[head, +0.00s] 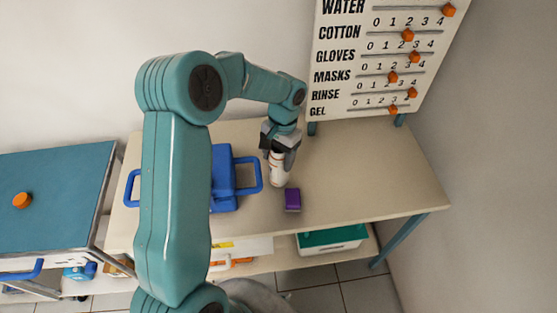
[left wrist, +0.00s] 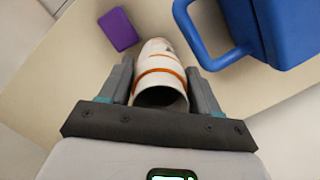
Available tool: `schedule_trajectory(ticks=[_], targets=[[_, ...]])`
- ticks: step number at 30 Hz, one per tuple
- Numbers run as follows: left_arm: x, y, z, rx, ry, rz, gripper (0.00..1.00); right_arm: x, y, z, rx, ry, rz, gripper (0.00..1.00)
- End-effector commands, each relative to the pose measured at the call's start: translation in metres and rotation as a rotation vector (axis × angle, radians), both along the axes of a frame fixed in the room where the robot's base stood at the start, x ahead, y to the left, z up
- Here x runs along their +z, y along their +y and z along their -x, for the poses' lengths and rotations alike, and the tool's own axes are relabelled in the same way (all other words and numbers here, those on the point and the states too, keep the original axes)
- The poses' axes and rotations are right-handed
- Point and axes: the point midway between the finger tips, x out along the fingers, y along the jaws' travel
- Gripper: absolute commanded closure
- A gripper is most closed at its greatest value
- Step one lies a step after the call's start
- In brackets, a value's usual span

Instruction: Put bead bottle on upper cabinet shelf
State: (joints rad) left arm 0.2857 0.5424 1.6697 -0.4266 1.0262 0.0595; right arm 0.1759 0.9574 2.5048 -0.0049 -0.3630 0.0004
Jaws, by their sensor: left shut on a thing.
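A white bottle with orange-brown bands, seemingly the bead bottle (head: 277,169), is between the fingers of my left gripper (head: 279,152) over the beige table. The left wrist view shows the same bottle (left wrist: 160,75) between both fingers of the gripper (left wrist: 162,88), which is shut on it. Its near end looks dark and open. I cannot tell whether its far end touches the table. No cabinet shelf can be clearly made out. My right gripper is not in view.
A purple block (head: 292,199) lies just right of the bottle. A blue case with handles (head: 236,180) stands to its left. A board with orange sliders (head: 385,60) stands at the back. The table's right part (head: 385,180) is clear. A teal-topped cart (head: 50,195) is far left.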

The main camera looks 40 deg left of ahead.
Motion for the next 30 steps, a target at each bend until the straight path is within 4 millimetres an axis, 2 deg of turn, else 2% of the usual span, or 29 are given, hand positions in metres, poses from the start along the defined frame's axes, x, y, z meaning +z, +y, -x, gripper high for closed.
schedule_trajectory(ticks=[3, 5, 17, 18, 19, 20, 27, 30], targets=[[-0.018, 0.000, -0.001, 0.001, 0.003, -0.001, 0.80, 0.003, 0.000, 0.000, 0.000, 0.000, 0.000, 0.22], [-0.023, 0.000, -0.001, 0.001, 0.001, 0.000, 0.80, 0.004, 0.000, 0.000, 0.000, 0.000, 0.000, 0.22], [-0.030, 0.000, -0.001, 0.001, 0.000, -0.001, 0.80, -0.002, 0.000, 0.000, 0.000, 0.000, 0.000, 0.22], [-0.028, 0.000, -0.001, 0.000, 0.001, 0.000, 0.25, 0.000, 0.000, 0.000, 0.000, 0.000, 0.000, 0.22], [-0.028, 0.000, -0.001, 0.000, 0.001, 0.000, 0.15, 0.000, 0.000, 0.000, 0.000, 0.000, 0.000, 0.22], [-0.028, 0.000, -0.001, 0.000, 0.001, 0.000, 0.12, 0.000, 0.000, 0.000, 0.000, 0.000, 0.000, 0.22], [-0.028, 0.000, -0.001, 0.000, 0.001, 0.000, 0.12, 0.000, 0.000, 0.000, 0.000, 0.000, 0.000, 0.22], [-0.022, 0.000, -0.001, 0.000, 0.000, -0.001, 0.12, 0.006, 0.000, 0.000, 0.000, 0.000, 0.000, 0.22]])
